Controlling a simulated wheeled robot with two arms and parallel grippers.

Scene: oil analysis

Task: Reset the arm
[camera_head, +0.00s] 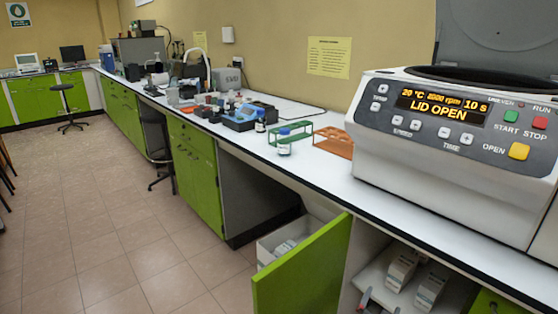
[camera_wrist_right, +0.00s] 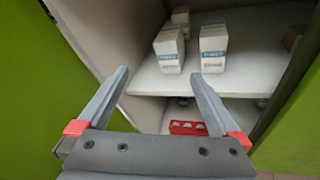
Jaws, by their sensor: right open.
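My right gripper (camera_wrist_right: 160,80) is open in the right wrist view, with its two grey fingers apart and nothing between them. It points into an open cabinet, in front of a white shelf (camera_wrist_right: 205,88). Part of it also shows at the bottom of the head view (camera_head: 377,299), by the cabinet opening. My left gripper is in neither view.
White boxes (camera_wrist_right: 169,52) (camera_wrist_right: 213,50) stand on the shelf, with a red rack (camera_wrist_right: 188,128) below. The green cabinet door (camera_head: 302,270) stands open. On the counter are a centrifuge (camera_head: 450,150) reading "LID OPEN", a green rack (camera_head: 291,132) and an orange rack (camera_head: 335,141).

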